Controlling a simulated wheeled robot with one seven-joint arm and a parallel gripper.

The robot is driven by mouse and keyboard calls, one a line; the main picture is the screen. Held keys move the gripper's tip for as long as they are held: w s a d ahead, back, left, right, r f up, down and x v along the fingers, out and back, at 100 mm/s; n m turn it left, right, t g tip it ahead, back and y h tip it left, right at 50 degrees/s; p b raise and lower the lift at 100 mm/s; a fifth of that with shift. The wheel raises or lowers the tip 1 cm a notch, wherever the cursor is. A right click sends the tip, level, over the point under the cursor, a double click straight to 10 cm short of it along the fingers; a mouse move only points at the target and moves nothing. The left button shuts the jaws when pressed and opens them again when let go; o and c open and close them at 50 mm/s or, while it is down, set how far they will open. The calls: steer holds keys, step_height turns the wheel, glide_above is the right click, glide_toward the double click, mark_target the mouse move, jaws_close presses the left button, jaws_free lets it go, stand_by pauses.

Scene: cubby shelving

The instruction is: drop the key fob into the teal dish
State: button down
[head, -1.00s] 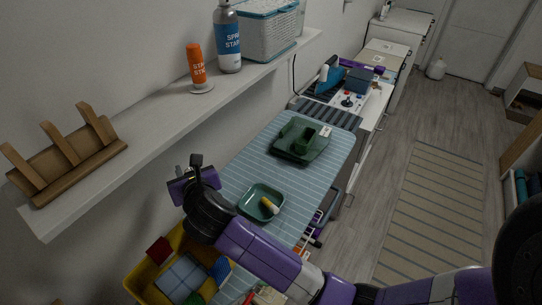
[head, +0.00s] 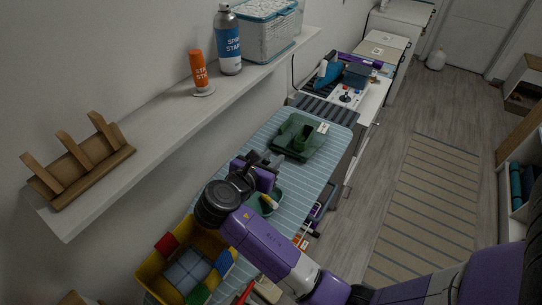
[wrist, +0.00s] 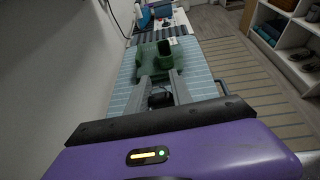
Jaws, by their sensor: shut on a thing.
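The teal dish (head: 279,194) sits on the striped cloth, partly hidden behind my arm in the head view. A small yellow and white item (head: 268,201) lies in it. My gripper (head: 272,161) is raised above the cloth, by the dish's far side in the picture; its exact height is unclear. In the wrist view my gripper (wrist: 162,88) has its two grey fingers around a small dark thing, which I take as the key fob (wrist: 160,99). The key fob cannot be made out in the head view. The dish does not show clearly in the wrist view.
A dark green tray (head: 318,145) with a green container stands farther along the cloth. A yellow bin (head: 151,273) with coloured blocks is at the near end. A wall shelf (head: 160,125) with a wooden rack, orange stick and spray bottle runs along the left.

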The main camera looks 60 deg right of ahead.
step_height(320, 180, down, 6)
steer(key=b, duration=0.7)
steer(key=shift+b, duration=0.4)
steer(key=c, duration=1.1)
jaws_free()
steer(key=shift+o, duration=0.2)
steer(key=v, duration=0.7)
steer(key=shift+a+r, duration=0.2)
steer(key=shift+a, duration=0.15)
